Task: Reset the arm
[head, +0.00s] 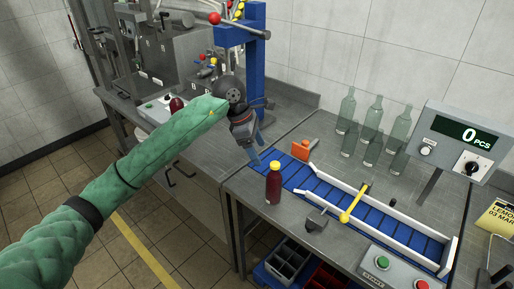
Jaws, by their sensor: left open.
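My left arm, in a green quilted sleeve, reaches in from the left of the head view. My right gripper is not in view.
Several clear green bottles (372,122) stand behind the conveyor. A counter display (462,135) reads 0 PCS. A yellow lever (352,203) crosses the conveyor. A button box (393,270) is at front right. Machinery (168,55) stands at back left.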

